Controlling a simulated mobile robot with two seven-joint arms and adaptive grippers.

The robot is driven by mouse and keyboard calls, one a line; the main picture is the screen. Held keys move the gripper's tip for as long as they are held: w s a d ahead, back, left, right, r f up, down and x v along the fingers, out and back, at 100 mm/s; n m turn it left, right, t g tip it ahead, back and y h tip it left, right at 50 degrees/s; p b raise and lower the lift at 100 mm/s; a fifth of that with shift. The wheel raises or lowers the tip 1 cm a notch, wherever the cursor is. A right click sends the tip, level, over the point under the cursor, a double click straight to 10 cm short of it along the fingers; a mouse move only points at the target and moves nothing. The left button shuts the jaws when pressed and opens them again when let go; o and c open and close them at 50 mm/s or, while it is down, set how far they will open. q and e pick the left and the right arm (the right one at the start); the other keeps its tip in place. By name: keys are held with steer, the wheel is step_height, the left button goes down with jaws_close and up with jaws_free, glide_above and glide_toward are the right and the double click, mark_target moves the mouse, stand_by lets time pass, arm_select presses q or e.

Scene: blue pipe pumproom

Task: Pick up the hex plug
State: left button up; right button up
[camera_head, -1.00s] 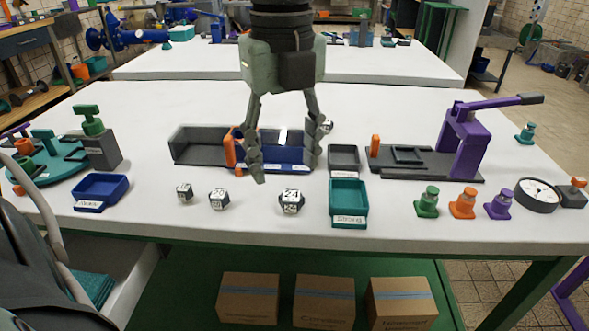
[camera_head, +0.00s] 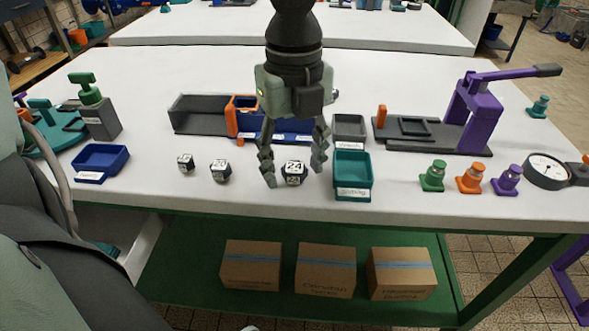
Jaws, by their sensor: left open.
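Three dark hex plugs with white, numbered faces stand in a row near the table's front edge: a small one (camera_head: 186,163) at left, a middle one (camera_head: 221,171), and the largest (camera_head: 294,173), marked 24. The task does not say which plug it names. My left gripper (camera_head: 293,168) points down with its two fingers spread, one on each side of the plug marked 24. The fingers look apart from the plug, and the gripper is empty. My right gripper does not show.
A teal labelled tray (camera_head: 352,188) stands close right of the gripper. A blue tray (camera_head: 102,175) lies at left. An orange and blue fixture (camera_head: 243,103) sits behind the gripper. A purple lever press (camera_head: 474,115) and several coloured plugs stand at right.

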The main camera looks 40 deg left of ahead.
arm_select(q)
jaws_close()
steer(key=shift+r, duration=0.1)
stand_by(0.3)
